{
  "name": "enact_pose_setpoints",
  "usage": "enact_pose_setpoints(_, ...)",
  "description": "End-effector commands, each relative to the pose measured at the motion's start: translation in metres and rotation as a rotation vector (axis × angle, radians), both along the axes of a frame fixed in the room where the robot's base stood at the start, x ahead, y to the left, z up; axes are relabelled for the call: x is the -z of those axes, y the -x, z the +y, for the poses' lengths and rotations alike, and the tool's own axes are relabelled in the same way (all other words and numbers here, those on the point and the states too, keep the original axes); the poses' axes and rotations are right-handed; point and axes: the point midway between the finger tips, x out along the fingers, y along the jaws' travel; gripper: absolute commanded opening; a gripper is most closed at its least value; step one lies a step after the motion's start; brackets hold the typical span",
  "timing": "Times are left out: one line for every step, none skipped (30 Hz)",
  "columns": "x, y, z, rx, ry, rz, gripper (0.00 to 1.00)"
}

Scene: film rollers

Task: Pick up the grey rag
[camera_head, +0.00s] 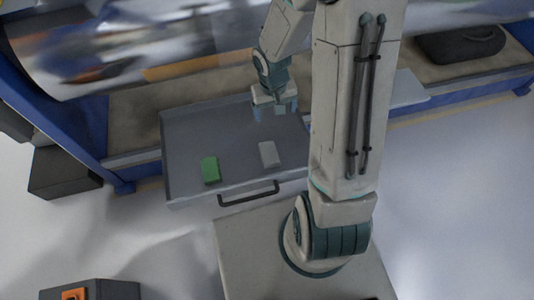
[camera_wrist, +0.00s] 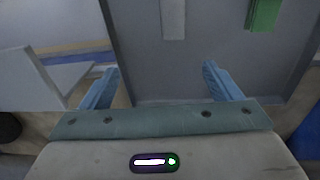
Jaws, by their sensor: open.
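The grey rag (camera_head: 269,154) lies flat on the floor of an open grey drawer (camera_head: 184,128), right of the middle, near the front with the handle. In the wrist view the grey rag (camera_wrist: 173,18) shows at the top edge, partly cut off. My gripper (camera_head: 275,109) is above the back part of the drawer, behind the rag and apart from it. In the wrist view my gripper (camera_wrist: 158,85) has its two blue fingers spread wide with nothing between them.
A green block-like item (camera_head: 210,169) lies in the drawer left of the rag; it also shows in the wrist view (camera_wrist: 264,14). A black handle (camera_head: 248,193) is on the drawer front. A large shiny roller (camera_head: 150,50) is above and behind the drawer. A black case (camera_head: 460,44) sits at the right.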

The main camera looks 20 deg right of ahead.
Motion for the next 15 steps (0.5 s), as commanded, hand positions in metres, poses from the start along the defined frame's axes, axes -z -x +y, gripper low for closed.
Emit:
enact_pose_setpoints(0.042, -0.002, 0.002, -0.001, -0.014, 0.018, 0.85)
enact_pose_setpoints(0.056, -0.003, 0.004, 0.000, -0.022, 0.023, 0.85)
enact_pose_setpoints(0.072, -0.004, 0.006, -0.001, -0.032, 0.028, 0.85)
enact_pose_setpoints(0.083, -0.005, 0.007, -0.001, -0.039, 0.032, 0.85)
enact_pose_setpoints(0.092, -0.006, 0.008, -0.001, -0.045, 0.035, 0.85)
enact_pose_setpoints(0.102, -0.006, 0.010, 0.000, -0.053, 0.039, 0.85)
enact_pose_setpoints(0.109, -0.006, 0.011, -0.001, -0.057, 0.042, 0.85)
enact_pose_setpoints(0.114, -0.007, 0.012, -0.001, -0.062, 0.043, 0.85)
enact_pose_setpoints(0.119, -0.007, 0.013, -0.001, -0.066, 0.044, 0.85)
enact_pose_setpoints(0.123, -0.007, 0.014, 0.000, -0.069, 0.045, 0.85)
enact_pose_setpoints(0.126, -0.007, 0.014, 0.000, -0.071, 0.046, 0.85)
enact_pose_setpoints(0.131, -0.007, 0.014, 0.000, -0.072, 0.047, 0.85)
enact_pose_setpoints(0.136, -0.007, 0.015, 0.000, -0.073, 0.048, 0.85)
enact_pose_setpoints(0.141, -0.007, 0.015, -0.001, -0.073, 0.049, 0.85)
enact_pose_setpoints(0.148, -0.007, 0.015, -0.001, -0.073, 0.049, 0.85)
